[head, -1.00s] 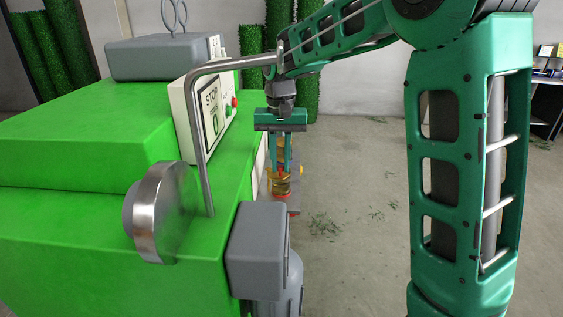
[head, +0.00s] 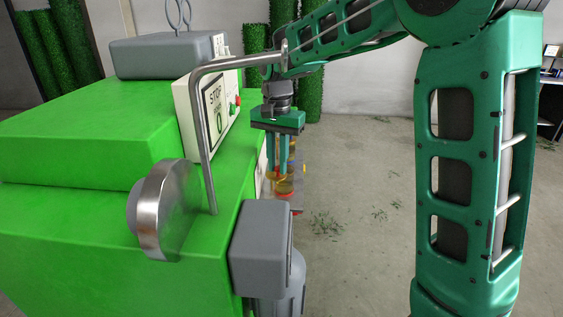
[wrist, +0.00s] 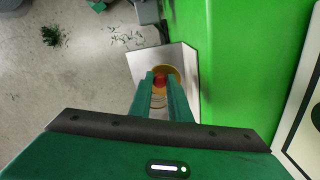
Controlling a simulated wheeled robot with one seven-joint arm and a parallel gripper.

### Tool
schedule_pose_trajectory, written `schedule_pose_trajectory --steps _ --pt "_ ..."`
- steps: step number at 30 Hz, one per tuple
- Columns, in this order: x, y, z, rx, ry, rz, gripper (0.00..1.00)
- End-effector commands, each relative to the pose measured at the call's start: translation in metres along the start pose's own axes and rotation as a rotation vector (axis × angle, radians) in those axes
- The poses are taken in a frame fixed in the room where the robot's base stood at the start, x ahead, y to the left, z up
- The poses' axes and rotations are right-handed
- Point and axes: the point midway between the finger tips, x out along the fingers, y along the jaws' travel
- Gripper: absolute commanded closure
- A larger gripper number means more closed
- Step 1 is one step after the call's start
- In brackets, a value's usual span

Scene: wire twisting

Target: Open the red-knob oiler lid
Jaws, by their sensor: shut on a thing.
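The oiler (head: 285,187) is a small amber cup on a grey plate at the right side of the green machine in the head view. In the wrist view its yellow lid (wrist: 172,72) shows with the red knob (wrist: 160,81) between my fingertips. My gripper (head: 283,172) points down and is shut on the red knob; its fingertips also show in the wrist view (wrist: 160,77). My fingers hide part of the lid and cup in both views.
The green machine (head: 90,150) stands close on the left, with a bent metal handle (head: 203,140), a round metal knob (head: 160,210), a control box (head: 213,105) and a grey motor (head: 260,250). Open floor (head: 360,200) lies to the right.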

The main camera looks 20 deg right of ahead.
Motion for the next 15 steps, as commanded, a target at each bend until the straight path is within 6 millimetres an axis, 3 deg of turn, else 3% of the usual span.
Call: schedule_pose_trajectory --steps 15 --pt "-0.002 -0.019 0.008 0.428 0.005 -0.01 1.0"
